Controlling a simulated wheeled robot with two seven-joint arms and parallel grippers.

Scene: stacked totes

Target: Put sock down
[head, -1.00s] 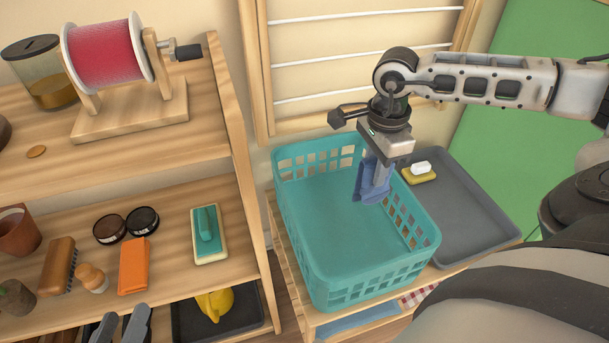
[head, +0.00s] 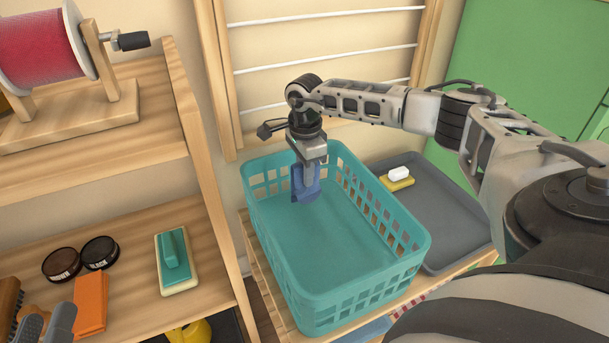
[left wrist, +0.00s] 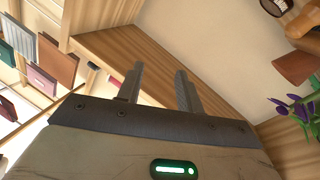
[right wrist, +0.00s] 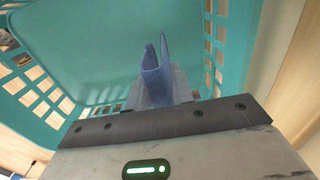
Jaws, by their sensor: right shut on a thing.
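A blue sock (head: 306,188) hangs from my right gripper (head: 305,175). It is inside the upper back part of the teal basket (head: 350,292), above the basket's floor. The right wrist view shows the sock (right wrist: 156,80) folded between the fingers, with the teal basket wall (right wrist: 240,30) around it. My right gripper is shut on the sock. My left gripper (head: 48,322) is at the lower left edge of the head view. Its two fingers stand apart with nothing between them in the left wrist view (left wrist: 158,88).
A grey tray (head: 440,215) with a yellow sponge and white soap (head: 398,175) lies right of the basket. Wooden shelves (head: 185,130) at left hold a red spool (head: 45,45), shoe polish tins (head: 98,252), an orange item (head: 90,302) and a teal brush (head: 174,255). The basket's middle is clear.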

